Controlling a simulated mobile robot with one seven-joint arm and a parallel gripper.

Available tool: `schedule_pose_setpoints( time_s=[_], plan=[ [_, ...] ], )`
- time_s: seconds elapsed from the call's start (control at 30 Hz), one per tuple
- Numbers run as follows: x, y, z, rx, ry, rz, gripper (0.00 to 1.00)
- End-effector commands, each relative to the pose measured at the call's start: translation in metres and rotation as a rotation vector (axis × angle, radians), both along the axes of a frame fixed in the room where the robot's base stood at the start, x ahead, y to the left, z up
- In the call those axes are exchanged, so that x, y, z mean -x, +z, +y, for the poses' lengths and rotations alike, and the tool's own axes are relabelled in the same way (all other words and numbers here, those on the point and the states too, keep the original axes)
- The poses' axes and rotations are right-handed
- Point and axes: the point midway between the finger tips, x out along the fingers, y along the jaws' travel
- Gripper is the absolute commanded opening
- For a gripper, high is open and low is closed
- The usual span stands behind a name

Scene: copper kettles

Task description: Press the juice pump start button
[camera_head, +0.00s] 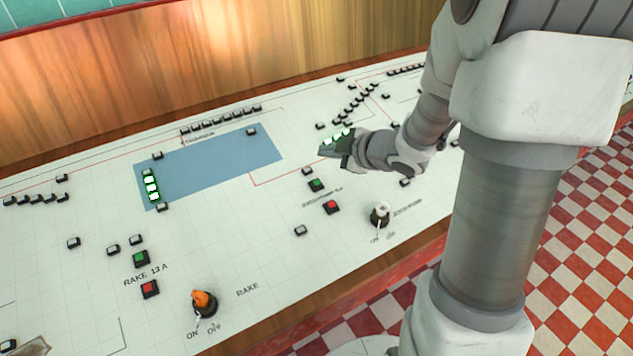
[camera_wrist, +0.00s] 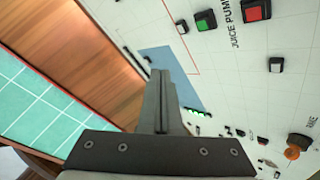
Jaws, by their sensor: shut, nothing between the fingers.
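The juice pump green button (camera_head: 317,185) and red button (camera_head: 332,207) sit on the white control panel (camera_head: 60,290). In the wrist view the green button (camera_wrist: 206,20) and red button (camera_wrist: 257,10) lie at the top, beside the printed words "JUICE PUMP". The label is too small to read in the head view. My gripper (camera_head: 326,150) is shut and empty above the panel, beyond the green button in the head view. In the wrist view its closed fingers (camera_wrist: 160,74) appear below and left of the green button, apart from it. The lit indicators by the gripper are partly hidden.
A white-topped knob (camera_head: 381,214) stands right of the red button. The RAKE 13 A green button (camera_head: 140,258), red button (camera_head: 150,289) and orange knob (camera_head: 204,302) are at lower left. A wooden wall (camera_head: 150,80) rises behind the panel.

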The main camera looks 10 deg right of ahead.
Motion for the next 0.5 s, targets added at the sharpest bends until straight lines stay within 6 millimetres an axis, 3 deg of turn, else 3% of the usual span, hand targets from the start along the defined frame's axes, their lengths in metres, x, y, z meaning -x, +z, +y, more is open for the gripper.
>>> schedule_pose_setpoints(
  time_s=[0.27, 0.5],
  plan=[
    [-0.001, -0.008, 0.000, 0.000, -0.001, 0.001, 0.00],
    [-0.005, -0.032, 0.002, 0.000, -0.001, 0.001, 0.00]
  ],
)
